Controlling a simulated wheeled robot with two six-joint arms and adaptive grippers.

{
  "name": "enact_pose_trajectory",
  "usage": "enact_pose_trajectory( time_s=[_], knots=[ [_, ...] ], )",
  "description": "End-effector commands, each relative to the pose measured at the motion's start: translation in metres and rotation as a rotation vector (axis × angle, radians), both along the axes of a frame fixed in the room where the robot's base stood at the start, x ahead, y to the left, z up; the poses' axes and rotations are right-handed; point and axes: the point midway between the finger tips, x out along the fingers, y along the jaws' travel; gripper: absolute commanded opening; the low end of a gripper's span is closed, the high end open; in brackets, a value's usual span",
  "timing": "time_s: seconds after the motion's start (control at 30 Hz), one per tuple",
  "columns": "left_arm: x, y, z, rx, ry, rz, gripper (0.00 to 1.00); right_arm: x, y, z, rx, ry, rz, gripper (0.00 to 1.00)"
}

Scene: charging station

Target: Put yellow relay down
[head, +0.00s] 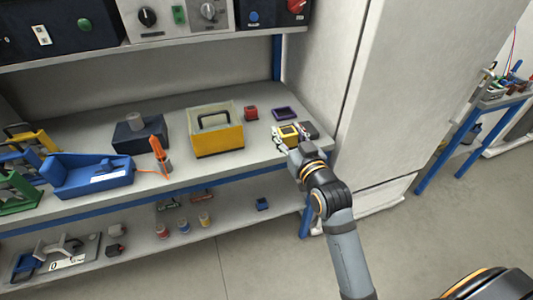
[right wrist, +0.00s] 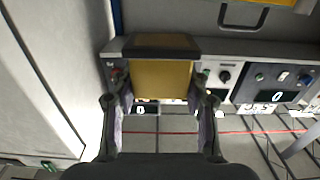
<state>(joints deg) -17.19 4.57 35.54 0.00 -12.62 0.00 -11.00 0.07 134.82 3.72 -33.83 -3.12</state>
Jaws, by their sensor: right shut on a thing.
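The yellow relay (head: 288,131) is a small yellow block with a dark face, at the right end of the workbench in the head view. My right gripper (head: 288,143) is shut on it. In the right wrist view the yellow relay (right wrist: 162,82) sits between the two fingers of my right gripper (right wrist: 161,108), with its dark part at the top. Whether its underside touches the bench top is hidden. My left gripper is not in view.
A purple-edged relay (head: 285,113) lies just behind, and a red one (head: 250,113) to its left. A yellow box with a handle (head: 218,142) stands further left. The tall white cabinet (head: 375,110) rises close on the right. Some bare bench (head: 255,150) lies left of the gripper.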

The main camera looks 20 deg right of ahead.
Motion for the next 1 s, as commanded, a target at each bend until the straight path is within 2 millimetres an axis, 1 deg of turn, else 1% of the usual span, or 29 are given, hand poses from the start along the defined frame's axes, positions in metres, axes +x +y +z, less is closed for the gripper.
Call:
enact_pose_trajectory(
  time_s=[0.13,0.23,0.27,0.53,0.6,0.7,0.8,0.93,1.0],
  knots=[
    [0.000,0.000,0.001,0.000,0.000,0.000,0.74,0.001,0.000,0.000,0.001,0.000,-0.001,0.13],
    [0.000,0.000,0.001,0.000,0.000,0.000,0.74,0.012,0.001,-0.005,0.003,0.001,-0.002,0.13],
    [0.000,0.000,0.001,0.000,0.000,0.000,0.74,0.019,0.002,-0.008,0.003,0.001,-0.002,0.13],
    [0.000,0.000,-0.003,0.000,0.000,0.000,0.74,0.096,0.010,-0.042,0.003,0.000,-0.001,0.13],
    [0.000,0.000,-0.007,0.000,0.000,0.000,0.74,0.107,0.011,-0.062,0.003,0.004,-0.001,0.13],
    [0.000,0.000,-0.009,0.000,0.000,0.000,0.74,0.120,0.012,-0.077,0.002,0.001,-0.002,0.13],
    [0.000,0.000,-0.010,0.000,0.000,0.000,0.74,0.127,0.013,-0.085,0.001,0.000,-0.002,0.13],
    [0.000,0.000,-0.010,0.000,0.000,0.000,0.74,0.129,0.013,-0.087,0.001,-0.001,-0.002,0.13],
    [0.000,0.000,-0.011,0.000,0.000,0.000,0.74,0.133,0.013,-0.092,0.001,0.001,-0.002,0.13]
  ],
)
